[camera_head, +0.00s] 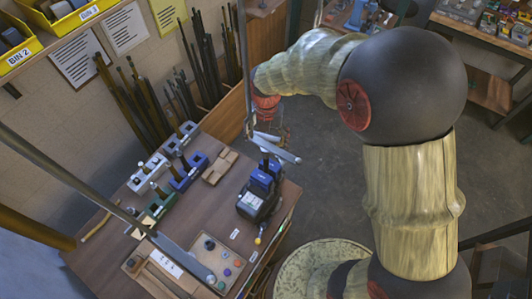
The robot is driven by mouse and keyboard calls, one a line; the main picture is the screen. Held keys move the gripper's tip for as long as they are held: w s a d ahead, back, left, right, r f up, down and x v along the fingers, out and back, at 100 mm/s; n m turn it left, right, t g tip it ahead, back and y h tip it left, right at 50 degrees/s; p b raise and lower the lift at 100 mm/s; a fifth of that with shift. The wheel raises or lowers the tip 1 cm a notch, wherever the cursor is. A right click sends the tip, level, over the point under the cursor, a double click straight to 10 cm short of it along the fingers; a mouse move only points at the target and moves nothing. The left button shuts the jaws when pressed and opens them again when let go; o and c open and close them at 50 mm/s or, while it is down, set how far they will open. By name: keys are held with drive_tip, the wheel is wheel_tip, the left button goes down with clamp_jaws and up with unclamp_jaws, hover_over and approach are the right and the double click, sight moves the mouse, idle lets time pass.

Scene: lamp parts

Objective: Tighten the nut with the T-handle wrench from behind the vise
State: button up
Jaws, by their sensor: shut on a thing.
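The vise (252,204), dark with blue jaws, stands near the right edge of the wooden workbench. A grey metal bar (276,149), which looks like the T-handle wrench, slants just above and behind the blue jaws. My gripper (268,117) is at the end of my arm, above and behind the vise, with red parts showing. It is shut on the wrench, though the fingers are small and partly hidden. I cannot make out the nut, or whether the wrench touches it.
The workbench (202,222) holds several small blue, green and grey vises (187,171) and a tray of coloured knobs (214,262). Dark rods stand against the left wall. The floor (320,190) right of the bench is clear.

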drive_tip(key=shift+f+b, duration=0.45)
drive_tip(key=shift+f, duration=0.3)
idle(0.8)
drive_tip(key=shift+m, duration=1.7)
drive_tip(key=shift+m, duration=1.8)
drive_tip(key=m, duration=0.3)
